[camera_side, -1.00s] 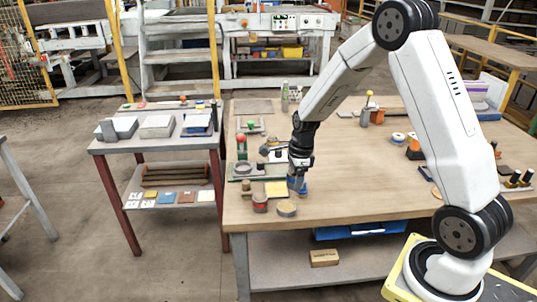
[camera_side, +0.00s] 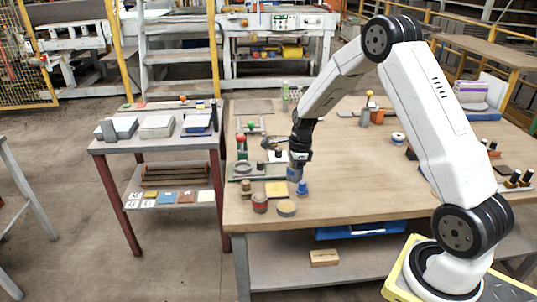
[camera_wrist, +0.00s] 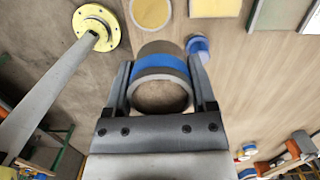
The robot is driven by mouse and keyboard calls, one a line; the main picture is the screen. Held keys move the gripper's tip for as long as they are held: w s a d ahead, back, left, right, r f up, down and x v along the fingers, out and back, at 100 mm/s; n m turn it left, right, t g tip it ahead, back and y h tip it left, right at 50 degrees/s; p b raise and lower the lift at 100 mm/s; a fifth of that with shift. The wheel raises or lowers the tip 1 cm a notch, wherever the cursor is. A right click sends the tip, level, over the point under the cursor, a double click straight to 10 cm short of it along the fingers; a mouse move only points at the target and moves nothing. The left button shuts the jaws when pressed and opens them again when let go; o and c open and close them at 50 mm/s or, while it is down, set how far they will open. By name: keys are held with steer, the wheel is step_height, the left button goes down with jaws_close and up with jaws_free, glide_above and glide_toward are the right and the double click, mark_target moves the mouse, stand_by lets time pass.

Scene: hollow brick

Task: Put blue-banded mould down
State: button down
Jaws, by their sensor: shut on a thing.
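The blue-banded mould (camera_wrist: 160,72) is a short grey hollow cylinder with a blue band. My gripper (camera_wrist: 160,88) is shut on it, with one finger on each side, in the wrist view. In the side view my gripper (camera_side: 296,160) points down over the front left of the wooden table (camera_side: 340,190). The mould (camera_side: 294,175) shows there as a small grey-blue shape at the fingertips. It appears to be above the tabletop; the exact gap is hard to tell.
A blue knobbed piece (camera_side: 302,188) stands close to the mould. A yellow plate (camera_side: 277,188), a red-banded round piece (camera_side: 260,203) and a grey-rimmed round piece (camera_side: 286,208) stand nearby. Tabletop to the right of the blue piece is bare.

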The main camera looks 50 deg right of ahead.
steer(key=w+d+f, duration=0.1)
steer(key=w+f, duration=0.1)
steer(key=w, duration=0.3)
glide_above(275, 190)
steer(key=shift+s+d+f, duration=0.1)
steer(key=shift+f, duration=1.2)
steer(key=shift+s+d+f, duration=0.1)
steer(key=shift+f, duration=1.2)
steer(key=shift+w+f, duration=0.25)
steer(key=shift+f, duration=1.6)
steer(key=shift+f, duration=0.15)
jaws_free()
